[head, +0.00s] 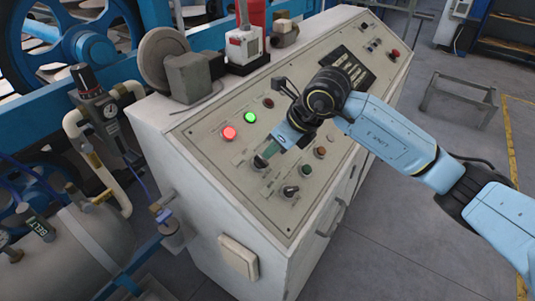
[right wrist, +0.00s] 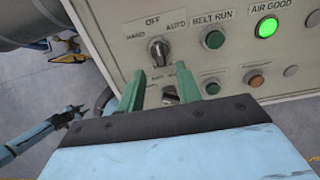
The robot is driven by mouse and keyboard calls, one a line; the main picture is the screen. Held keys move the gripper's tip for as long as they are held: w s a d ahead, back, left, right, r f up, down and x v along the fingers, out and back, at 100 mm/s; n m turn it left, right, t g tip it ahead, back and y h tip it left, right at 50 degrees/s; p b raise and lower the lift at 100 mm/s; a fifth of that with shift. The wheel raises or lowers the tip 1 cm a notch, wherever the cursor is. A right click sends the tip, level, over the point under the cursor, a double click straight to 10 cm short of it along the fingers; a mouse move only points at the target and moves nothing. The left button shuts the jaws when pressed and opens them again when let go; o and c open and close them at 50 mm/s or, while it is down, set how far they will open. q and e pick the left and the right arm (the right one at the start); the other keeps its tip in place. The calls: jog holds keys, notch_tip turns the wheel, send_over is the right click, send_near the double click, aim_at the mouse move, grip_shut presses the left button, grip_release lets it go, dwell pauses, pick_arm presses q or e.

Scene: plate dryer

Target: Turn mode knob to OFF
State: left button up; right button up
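The mode knob (right wrist: 158,50) shows in the right wrist view, on the beige panel under OFF, between the HAND and AUTO labels. It is dark, with a raised grip that looks roughly upright; its exact setting is unclear. My right gripper (right wrist: 160,84) has two green fingers, open with a gap between them, just below the knob and apart from it. My left gripper (right wrist: 75,112) seems to be the small dark tip at the left of the wrist view.
A second knob (head: 290,190), a green button (head: 305,170) and an orange button (head: 320,152) sit close by on the lower row. Red (head: 229,133) and green (head: 250,117) lamps are lit. Pipes and a tank (head: 80,245) stand left of the cabinet.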

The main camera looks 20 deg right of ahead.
jog(key=v, duration=0.6)
jog(key=shift+s+d+r, duration=0.15)
jog(key=shift+s+r, duration=0.05)
jog(key=shift+r, duration=0.1)
